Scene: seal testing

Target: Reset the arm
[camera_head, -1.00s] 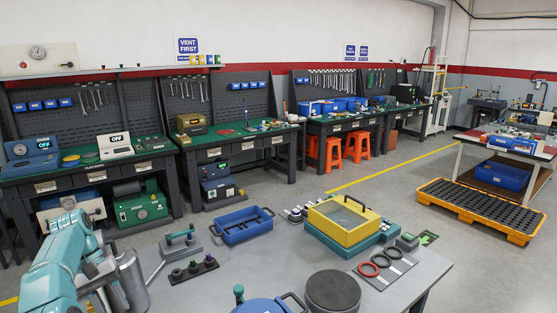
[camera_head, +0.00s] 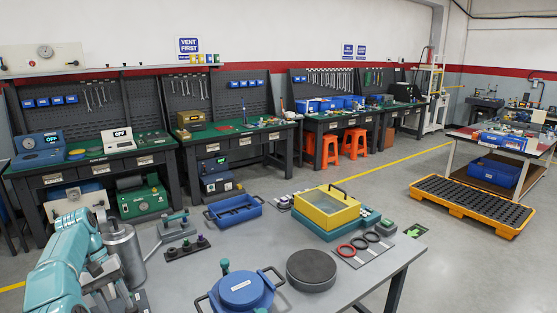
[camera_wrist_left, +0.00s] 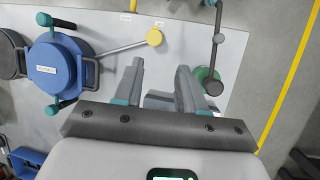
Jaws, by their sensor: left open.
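My left arm (camera_head: 65,265), teal and grey, comes in at the lower left in the head view, bent over the near grey table (camera_head: 375,265). My left gripper (camera_wrist_left: 160,80) shows in the left wrist view with its two grey fingers apart and nothing between them. Below it lies the pale tabletop. The blue round lidded vessel (camera_wrist_left: 62,66) is to its left in that view, apart from the fingers. A rod with a yellow knob (camera_wrist_left: 154,37) lies just beyond the fingertips. My right gripper is in neither view.
On the near table stand a silver canister (camera_head: 123,256) close beside my arm, a blue tray (camera_head: 234,208), a yellow-framed box (camera_head: 326,212), a dark round disc (camera_head: 311,271) and red and black rings (camera_head: 347,251). An orange pallet (camera_head: 470,204) lies on the floor.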

